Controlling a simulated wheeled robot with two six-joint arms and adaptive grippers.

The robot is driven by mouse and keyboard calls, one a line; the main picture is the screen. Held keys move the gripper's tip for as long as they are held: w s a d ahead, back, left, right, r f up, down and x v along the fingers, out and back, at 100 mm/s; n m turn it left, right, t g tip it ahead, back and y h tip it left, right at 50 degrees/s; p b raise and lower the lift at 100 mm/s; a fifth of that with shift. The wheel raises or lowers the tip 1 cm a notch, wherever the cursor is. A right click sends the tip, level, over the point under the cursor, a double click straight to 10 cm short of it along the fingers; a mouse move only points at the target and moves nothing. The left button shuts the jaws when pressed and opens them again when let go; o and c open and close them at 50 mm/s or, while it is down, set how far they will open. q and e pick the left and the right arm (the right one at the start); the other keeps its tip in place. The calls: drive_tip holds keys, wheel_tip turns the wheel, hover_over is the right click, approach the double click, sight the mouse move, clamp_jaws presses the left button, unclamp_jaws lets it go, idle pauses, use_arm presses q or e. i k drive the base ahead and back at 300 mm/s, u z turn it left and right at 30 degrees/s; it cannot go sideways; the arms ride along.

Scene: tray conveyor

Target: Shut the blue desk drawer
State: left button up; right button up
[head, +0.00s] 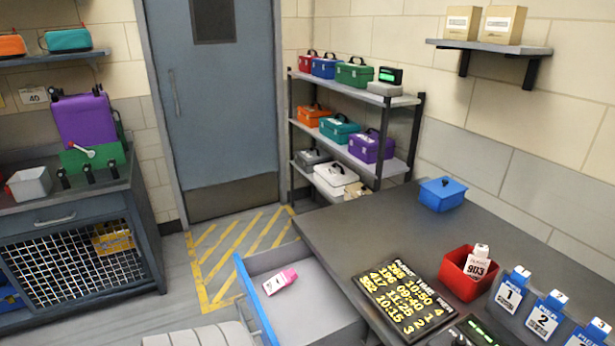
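The blue desk drawer (254,298) stands open, pulled out to the left from under the dark grey desk (335,235). Its blue front panel is seen from above and behind, and its light grey inside is exposed. A white tag with a pink end (281,281) lies inside the drawer, near its far side.
A grey ribbed object (200,335) at the bottom edge is close to the drawer front. On the desk are a blue box (443,193), a black number board (403,300) and a red bin (462,275). Yellow-striped floor (225,250) lies clear beyond the drawer.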

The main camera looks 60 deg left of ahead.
sight(313, 310)
drive_tip(key=u, duration=2.25)
drive_tip(key=k, duration=0.3)
drive_tip(key=u, duration=0.6)
drive_tip(key=i, duration=0.85)
drive_tip(key=z, duration=0.45)
